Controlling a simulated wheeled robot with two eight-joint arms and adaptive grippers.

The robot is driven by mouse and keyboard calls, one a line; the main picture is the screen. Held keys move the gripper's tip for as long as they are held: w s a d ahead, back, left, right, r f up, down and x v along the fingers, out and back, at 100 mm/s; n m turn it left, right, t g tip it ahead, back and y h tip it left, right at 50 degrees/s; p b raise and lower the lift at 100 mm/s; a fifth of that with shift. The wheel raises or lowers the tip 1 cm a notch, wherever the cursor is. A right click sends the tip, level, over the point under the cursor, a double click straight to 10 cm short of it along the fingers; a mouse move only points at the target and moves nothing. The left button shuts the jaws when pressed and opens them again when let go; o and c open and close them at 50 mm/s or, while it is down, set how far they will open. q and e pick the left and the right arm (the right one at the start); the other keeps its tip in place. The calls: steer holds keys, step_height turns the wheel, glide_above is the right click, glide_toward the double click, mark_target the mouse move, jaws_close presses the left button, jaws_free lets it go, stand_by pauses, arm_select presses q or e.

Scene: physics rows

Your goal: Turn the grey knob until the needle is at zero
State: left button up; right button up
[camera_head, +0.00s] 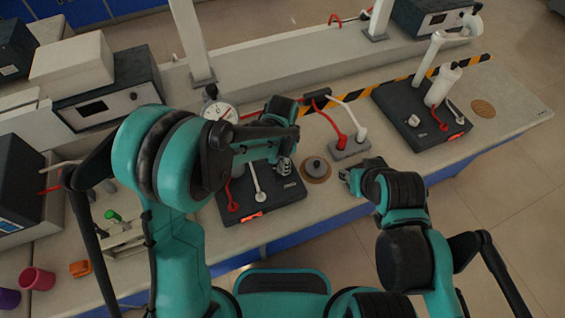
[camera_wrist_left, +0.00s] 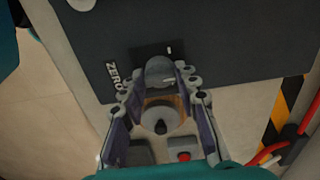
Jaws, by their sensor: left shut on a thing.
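The grey knob (camera_wrist_left: 160,70) is on the dark instrument box beside the word ZERO in the left wrist view. My left gripper (camera_wrist_left: 161,84) is shut on the knob, with one finger on each side. In the head view, my left gripper (camera_head: 284,166) is over the right part of the dark instrument box (camera_head: 285,208); its fingers largely hide the knob there. A round white dial (camera_head: 219,112) stands behind my left arm, too small to read the needle. My right gripper (camera_head: 350,179) is near the table's front edge; its opening is unclear.
A grey weight-like piece (camera_head: 316,166) sits on a cork disc right of the box. A grey socket block (camera_head: 350,148) with red and white leads is beyond it. Another dark instrument (camera_head: 420,112) stands at right. A red cup (camera_head: 38,279) is at the left.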

arm_select(q)
steer(key=shift+n, duration=0.3)
steer(key=n+b, duration=0.1)
steer(key=n, duration=0.4)
steer(key=shift+n, duration=0.4)
steer(key=o, duration=1.2)
steer(key=shift+c, duration=0.2)
steer(key=shift+r, duration=0.1)
step_height(320, 180, up, 12)
